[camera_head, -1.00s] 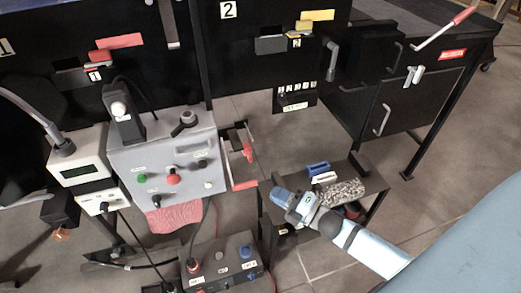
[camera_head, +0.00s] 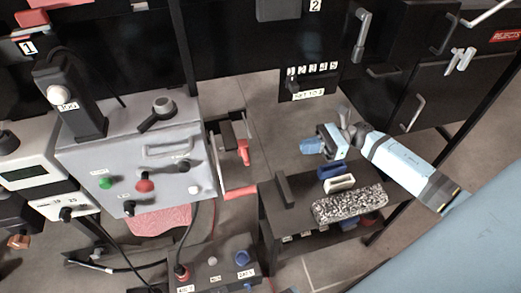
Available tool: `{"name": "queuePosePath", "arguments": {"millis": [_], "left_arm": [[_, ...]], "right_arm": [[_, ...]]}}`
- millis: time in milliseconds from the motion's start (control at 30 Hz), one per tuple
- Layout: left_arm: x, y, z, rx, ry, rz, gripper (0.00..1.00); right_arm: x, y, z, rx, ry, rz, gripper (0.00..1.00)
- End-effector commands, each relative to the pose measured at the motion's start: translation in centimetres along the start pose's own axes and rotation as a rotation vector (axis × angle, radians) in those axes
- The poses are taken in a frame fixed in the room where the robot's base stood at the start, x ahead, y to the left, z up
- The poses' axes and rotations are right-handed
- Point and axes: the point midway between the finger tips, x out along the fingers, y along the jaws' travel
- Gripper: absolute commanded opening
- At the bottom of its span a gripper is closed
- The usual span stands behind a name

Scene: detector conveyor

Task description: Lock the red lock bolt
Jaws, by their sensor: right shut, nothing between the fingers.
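A red bolt-like handle (camera_head: 243,152) sits on a small dark bracket with red edges, just right of the grey control box (camera_head: 140,165); I take it for the red lock bolt. Whether it is locked I cannot tell. My right gripper (camera_head: 309,146) comes in from the right, its blue fingers pointing left towards the red handle. It is shut and empty, with a clear gap between it and the handle. My left gripper is not in view.
A low dark shelf (camera_head: 281,190) under my right gripper bears a blue holder (camera_head: 331,169), a white holder (camera_head: 340,184) and a speckled block (camera_head: 350,205). Black cabinets stand behind. A button box (camera_head: 215,266) with cables stands in front.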

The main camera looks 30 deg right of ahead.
Motion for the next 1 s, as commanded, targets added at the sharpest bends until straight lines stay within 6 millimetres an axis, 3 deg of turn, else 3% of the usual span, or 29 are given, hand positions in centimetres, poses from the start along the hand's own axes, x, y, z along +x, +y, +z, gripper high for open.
{"name": "queuePosePath", "arguments": {"millis": [400, 567, 667, 1000], "left_arm": [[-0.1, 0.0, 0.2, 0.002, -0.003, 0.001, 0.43], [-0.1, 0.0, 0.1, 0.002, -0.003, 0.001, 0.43], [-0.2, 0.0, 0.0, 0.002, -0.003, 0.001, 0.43], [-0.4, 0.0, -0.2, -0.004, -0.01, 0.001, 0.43]], "right_arm": [[-0.2, 0.0, -0.1, -0.026, 0.013, 0.016, 0.0], [0.5, 0.0, -0.1, -0.026, 0.011, 0.015, 0.0], [1.9, 0.0, 0.0, -0.026, 0.011, 0.017, 0.0], [9.1, 0.1, 0.0, -0.026, 0.009, 0.016, 0.0]]}}
